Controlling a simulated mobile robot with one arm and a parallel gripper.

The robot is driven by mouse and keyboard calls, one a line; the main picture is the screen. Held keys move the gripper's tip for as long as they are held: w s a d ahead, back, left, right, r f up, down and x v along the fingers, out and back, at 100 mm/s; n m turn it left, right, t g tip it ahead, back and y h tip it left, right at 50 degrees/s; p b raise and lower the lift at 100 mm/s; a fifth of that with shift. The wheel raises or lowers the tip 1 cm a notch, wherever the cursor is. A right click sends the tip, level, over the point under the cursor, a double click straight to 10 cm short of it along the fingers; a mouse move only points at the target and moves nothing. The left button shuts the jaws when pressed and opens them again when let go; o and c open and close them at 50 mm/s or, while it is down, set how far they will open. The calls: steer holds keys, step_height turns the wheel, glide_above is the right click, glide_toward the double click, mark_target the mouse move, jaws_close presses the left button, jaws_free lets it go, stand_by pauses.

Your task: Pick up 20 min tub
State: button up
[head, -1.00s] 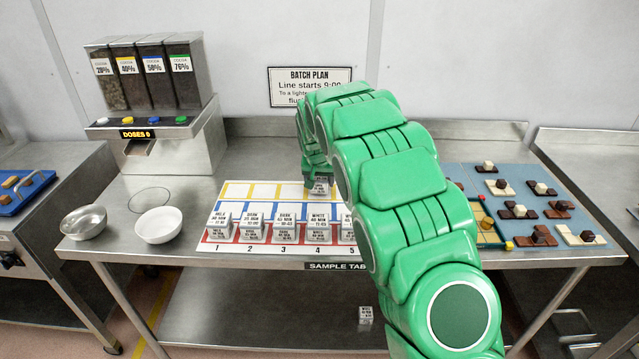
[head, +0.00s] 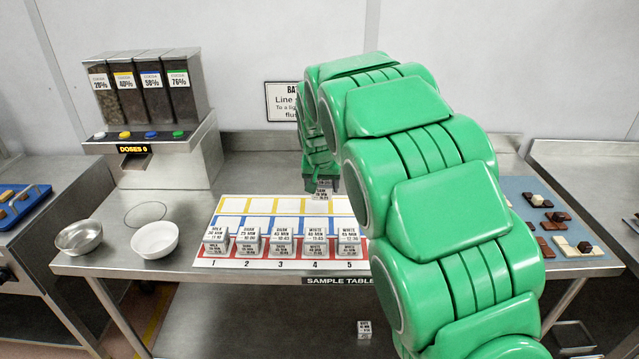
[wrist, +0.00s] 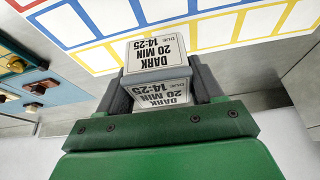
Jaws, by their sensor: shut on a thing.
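The 20 min tub (wrist: 156,58) is a small grey tub with a white label reading DARK 20 MIN DUE 14:25. In the wrist view it sits between the two grey fingers of my gripper (wrist: 160,84), which are shut on it. In the head view my gripper (head: 322,184) is over the back of the sample mat, and the tub (head: 324,189) shows just below the fingers. Its lower part is close to the mat in that view; I cannot tell how large any gap is. My green arm covers part of the table to the right.
The sample mat (head: 206,262) has coloured rows; several labelled tubs (head: 282,240) stand in its front rows. A white bowl (head: 155,239) and a metal bowl (head: 79,238) are at left, near the cocoa dispenser (head: 166,150). A small cube (head: 364,329) lies on the lower shelf.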

mark_target(326, 197)
steer(key=shift+s+d+r, duration=0.15)
steer(key=shift+s+r, duration=0.25)
steer(key=shift+s, duration=0.4)
steer(key=shift+s+d+r, duration=0.2)
steer(key=shift+s+r, duration=0.2)
steer(key=shift+s, duration=0.45)
steer(key=shift+s+d+r, duration=0.15)
steer(key=shift+s+r, duration=0.25)
steer(key=shift+s, duration=0.4)
step_height(326, 197, up, 7)
steer(key=shift+s, duration=0.15)
